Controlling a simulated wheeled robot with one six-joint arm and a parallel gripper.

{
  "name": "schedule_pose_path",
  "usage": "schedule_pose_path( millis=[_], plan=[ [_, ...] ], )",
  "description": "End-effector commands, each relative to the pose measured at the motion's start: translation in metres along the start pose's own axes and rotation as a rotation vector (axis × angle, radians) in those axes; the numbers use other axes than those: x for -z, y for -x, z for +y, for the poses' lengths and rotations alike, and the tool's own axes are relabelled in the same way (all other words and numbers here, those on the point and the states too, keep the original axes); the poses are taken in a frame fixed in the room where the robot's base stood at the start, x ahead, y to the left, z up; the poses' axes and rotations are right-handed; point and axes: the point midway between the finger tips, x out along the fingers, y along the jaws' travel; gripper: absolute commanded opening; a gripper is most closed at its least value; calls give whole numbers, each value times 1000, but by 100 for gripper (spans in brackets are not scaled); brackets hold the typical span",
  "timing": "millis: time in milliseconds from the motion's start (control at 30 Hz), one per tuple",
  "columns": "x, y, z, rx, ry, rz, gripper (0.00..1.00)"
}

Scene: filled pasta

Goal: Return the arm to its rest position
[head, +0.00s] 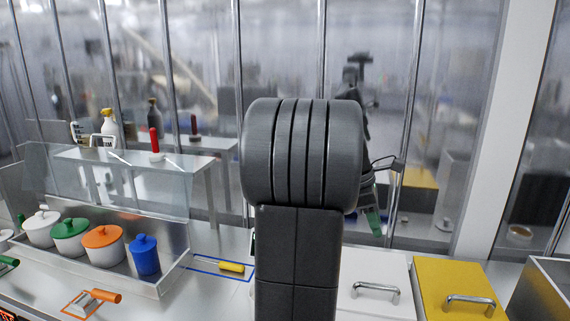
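My own dark grey arm (302,155) stands upright in the middle of the head view, with a wide ribbed joint on top of a square link. It covers the middle of the counter and what lies behind it. My gripper's fingers cannot be made out in this view, so I cannot see whether they hold anything.
A clear-fronted bin holds lidded pots, including an orange-lidded pot (103,245) and a blue pot (145,255), at left. A yellow-handled tool (231,267) lies in a blue outline. An orange-handled scraper (103,296) lies in front. White and yellow lids (455,285) have metal handles. Glass panels stand behind.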

Motion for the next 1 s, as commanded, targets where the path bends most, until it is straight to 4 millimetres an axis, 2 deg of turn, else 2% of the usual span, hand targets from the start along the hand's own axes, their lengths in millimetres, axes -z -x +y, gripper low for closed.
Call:
schedule_pose_path(
  millis=[200, 400, 600, 1000],
  plan=[
    [1, 40, 1, -4, 0, 1, 36],
    [1, 63, 0, -2, 1, 0, 36],
    [0, 70, 0, -1, 0, 0, 36],
    [1, 68, -2, -3, -4, 1, 36]
  ],
)
